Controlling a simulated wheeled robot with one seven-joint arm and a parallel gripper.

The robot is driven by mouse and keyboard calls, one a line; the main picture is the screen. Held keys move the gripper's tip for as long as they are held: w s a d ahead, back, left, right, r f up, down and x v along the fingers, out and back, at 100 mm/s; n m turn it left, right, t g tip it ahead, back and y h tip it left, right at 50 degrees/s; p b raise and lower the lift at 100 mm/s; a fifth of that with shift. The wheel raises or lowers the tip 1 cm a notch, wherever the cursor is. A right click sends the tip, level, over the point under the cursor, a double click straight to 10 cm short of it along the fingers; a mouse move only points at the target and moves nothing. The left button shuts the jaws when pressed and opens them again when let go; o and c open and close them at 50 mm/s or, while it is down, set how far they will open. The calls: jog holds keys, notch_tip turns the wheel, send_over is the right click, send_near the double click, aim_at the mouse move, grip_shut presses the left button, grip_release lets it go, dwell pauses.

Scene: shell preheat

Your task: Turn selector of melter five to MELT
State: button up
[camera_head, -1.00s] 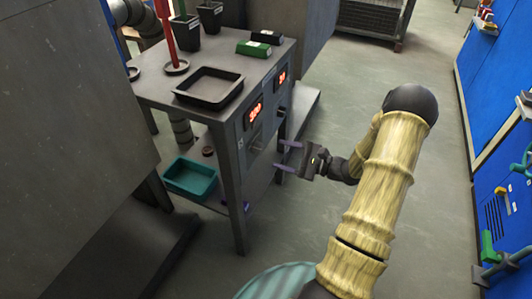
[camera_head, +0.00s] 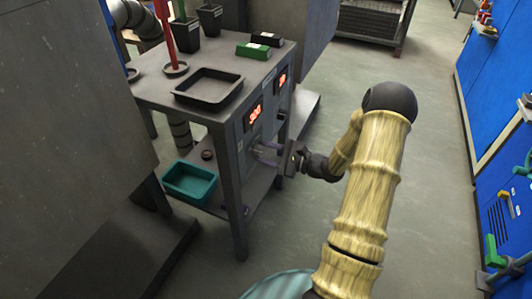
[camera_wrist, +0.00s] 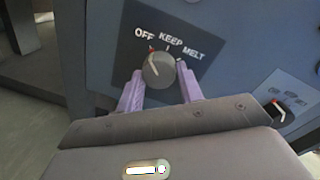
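The melter selector (camera_wrist: 159,70) is a round dark knob on a black plate (camera_wrist: 200,22) marked OFF, KEEP and MELT from left to right. A red mark shows at its upper left edge, on the OFF side. In the wrist view my gripper (camera_wrist: 160,88) is open, with one purple finger at the lower left of the knob and one at its lower right. I cannot tell whether they touch it. In the head view my gripper (camera_head: 266,154) is at the front panel of the melter bench (camera_head: 240,160), below a red lit display (camera_head: 255,114); the knob is hard to make out there.
A second knob (camera_wrist: 289,104) with its own plate is at the right in the wrist view. A second display (camera_head: 282,79) is farther along the bench. A black tray (camera_head: 209,88) and a green box (camera_head: 253,50) stand on top; a teal bin (camera_head: 189,181) is below.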

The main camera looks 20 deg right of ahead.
jog(key=shift+r+m+p, duration=0.15)
jog(key=shift+m+p, duration=0.25)
jog(key=shift+p, duration=0.35)
jog(key=m+p, duration=0.2)
jog(key=p, duration=0.2)
jog(key=shift+s+r+m, duration=0.1)
jog(key=shift+m, duration=0.2)
jog(key=m+p, duration=0.5)
jog(key=p, duration=0.1)
jog(key=shift+m+t+p, duration=0.3)
jog(key=shift+t+p, duration=0.1)
jog(key=m+p, duration=0.2)
jog(key=m, duration=0.1)
jog(key=m+p, duration=0.2)
jog(key=shift+s+a+f+m+t, duration=0.1)
jog(key=shift+f+m+t, duration=0.1)
jog(key=shift+m+t, duration=0.15)
jog(key=shift+f+m+h+p, duration=0.15)
jog(key=shift+m+h+p, duration=0.15)
jog(key=shift+m+p, duration=1.3)
jog(key=shift+m+b, duration=0.5)
jog(key=shift+m, duration=0.05)
jog(key=o, duration=1)
jog(key=shift+s, duration=0.1)
